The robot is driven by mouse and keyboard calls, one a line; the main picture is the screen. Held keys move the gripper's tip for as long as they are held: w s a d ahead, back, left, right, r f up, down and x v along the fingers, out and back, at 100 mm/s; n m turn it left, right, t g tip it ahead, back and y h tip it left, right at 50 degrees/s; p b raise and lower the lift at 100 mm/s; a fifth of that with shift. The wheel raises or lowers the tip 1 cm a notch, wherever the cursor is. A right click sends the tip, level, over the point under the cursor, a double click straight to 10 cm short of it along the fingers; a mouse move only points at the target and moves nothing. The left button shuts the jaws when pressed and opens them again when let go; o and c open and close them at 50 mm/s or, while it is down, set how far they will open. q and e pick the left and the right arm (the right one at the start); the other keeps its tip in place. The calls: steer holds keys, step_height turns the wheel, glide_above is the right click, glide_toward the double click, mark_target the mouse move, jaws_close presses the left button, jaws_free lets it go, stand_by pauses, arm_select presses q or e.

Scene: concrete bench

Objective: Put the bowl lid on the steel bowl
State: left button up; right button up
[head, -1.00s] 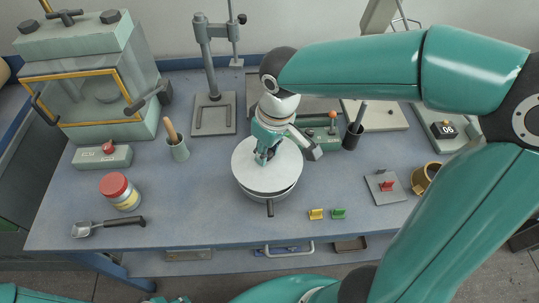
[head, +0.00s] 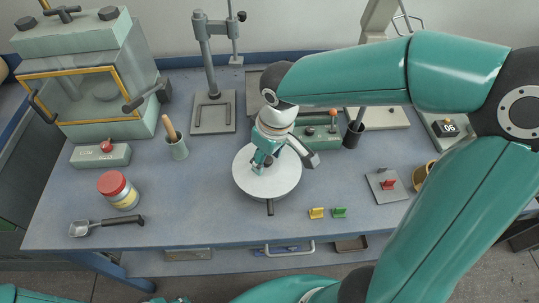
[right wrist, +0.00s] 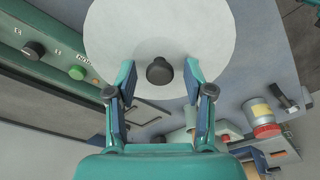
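The bowl lid is a pale, round disc (head: 283,185) with a dark knob (right wrist: 159,70). It lies over the steel bowl in the middle of the bench and looks level. The lid hides nearly all of the bowl; a short dark handle (head: 270,207) sticks out at the front below it. My right gripper (head: 261,167) is over the lid's centre. In the right wrist view its fingers (right wrist: 160,88) are spread, one on each side of the knob, with gaps between. Only a scrap of my left arm shows at the bottom edge; its fingers cannot be made out.
A red-capped jar (head: 119,190), a scoop (head: 105,225) and a pestle cup (head: 177,147) stand to the left. Yellow (head: 316,213) and green (head: 339,212) pieces lie at front right. A stand (head: 213,110) rises behind.

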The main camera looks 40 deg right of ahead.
mark_target(273, 170)
steer(key=shift+r+p, duration=0.4)
steer(key=shift+r, duration=0.35)
step_height(273, 170, up, 11)
steer(key=s+p, duration=0.1)
steer(key=shift+s+d, duration=0.25)
steer(key=shift+s, duration=0.15)
steer(key=shift+r, duration=0.15)
